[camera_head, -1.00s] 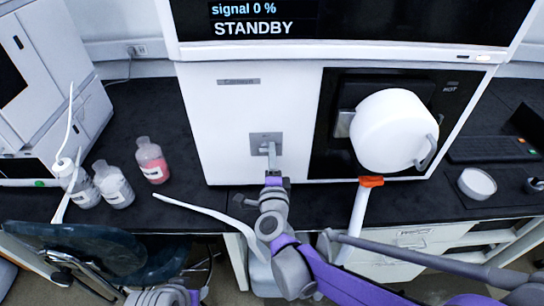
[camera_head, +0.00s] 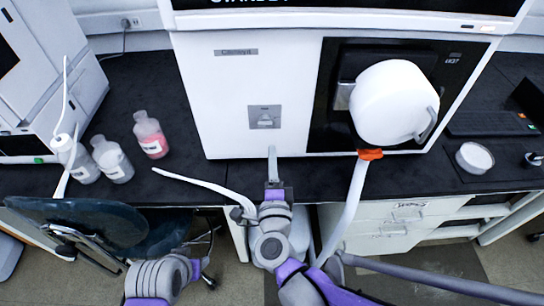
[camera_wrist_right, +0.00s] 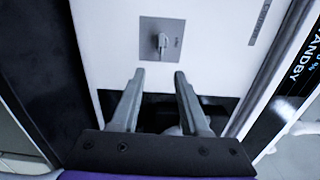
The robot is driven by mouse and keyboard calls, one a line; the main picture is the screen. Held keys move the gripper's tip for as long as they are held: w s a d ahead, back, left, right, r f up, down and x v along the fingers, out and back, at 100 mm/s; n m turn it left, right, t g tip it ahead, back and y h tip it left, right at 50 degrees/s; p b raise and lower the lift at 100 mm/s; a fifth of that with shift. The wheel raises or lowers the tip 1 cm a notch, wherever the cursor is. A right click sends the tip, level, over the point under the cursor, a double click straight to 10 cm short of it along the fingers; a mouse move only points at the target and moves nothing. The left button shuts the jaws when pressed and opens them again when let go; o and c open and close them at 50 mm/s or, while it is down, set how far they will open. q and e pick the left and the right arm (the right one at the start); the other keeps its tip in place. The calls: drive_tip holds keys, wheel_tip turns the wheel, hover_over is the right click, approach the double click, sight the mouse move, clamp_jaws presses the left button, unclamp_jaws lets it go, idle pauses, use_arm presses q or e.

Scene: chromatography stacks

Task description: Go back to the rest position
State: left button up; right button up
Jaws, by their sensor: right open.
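The white instrument (camera_head: 235,85) stands on the black bench.
Reagent bottles (camera_head: 150,135) stand left on the bench (camera_head: 200,178). A white dish (camera_head: 474,157) and a keyboard (camera_head: 490,123) lie right. A dark chair (camera_head: 95,222) stands front left; white drawers (camera_head: 400,225) are below.

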drive_tip(key=shift+r, duration=0.1)
drive_tip(key=s+d+r+n+g+y+p, duration=0.2)
drive_tip(key=s+r+n+g+y+p, duration=0.25)
drive_tip(key=n, duration=0.85)
drive_tip(key=s+d+f+n+g+h+p, duration=0.2)
drive_tip(key=s+d+f+g, duration=0.1)
drive_tip(key=s+d, duration=0.3)
drive_tip(key=s+d+f+n+g+h+p, duration=0.2)
drive_tip(key=s+d+f+n+g, duration=0.1)
drive_tip(key=s+d, duration=0.4)
drive_tip(key=shift+d+f+g+p, duration=0.35)
drive_tip(key=shift+d+f+g, duration=0.25)
drive_tip(key=shift+g, duration=0.45)
drive_tip(key=shift+h, duration=0.25)
